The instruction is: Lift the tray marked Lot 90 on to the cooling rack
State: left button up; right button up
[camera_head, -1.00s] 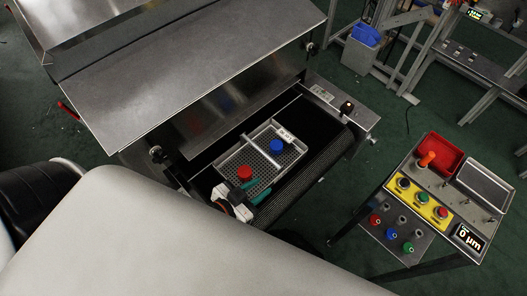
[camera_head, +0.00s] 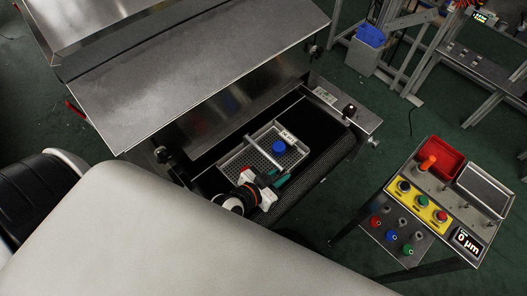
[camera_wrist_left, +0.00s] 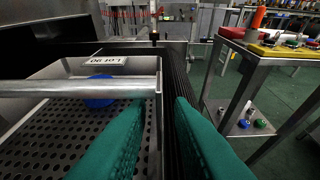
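The grey perforated tray (camera_head: 236,160) sits on the dark belt at the dryer mouth, with a bar across it. Its white label (camera_head: 288,137) reads Lot 90 in the left wrist view (camera_wrist_left: 107,61). A blue round piece (camera_head: 278,147) lies in it, partly behind the bar (camera_wrist_left: 70,88) in the wrist view. My left gripper (camera_head: 276,181) is at the tray's near side. In the wrist view its green fingers (camera_wrist_left: 161,103) are apart, one on each side of the tray's side wall; contact is unclear. My right gripper is out of view. I cannot identify the cooling rack.
A control stand (camera_head: 418,200) with buttons and a red bin (camera_head: 441,158) is at the right. The dryer's metal hood (camera_head: 200,70) hangs over the back of the tray. A blue bin (camera_head: 370,35) and metal frames stand farther back. Green floor lies between.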

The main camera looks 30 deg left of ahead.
pick_arm(q)
grip_shut()
jog(key=shift+w+r, duration=0.1)
jog(key=shift+r, duration=0.05)
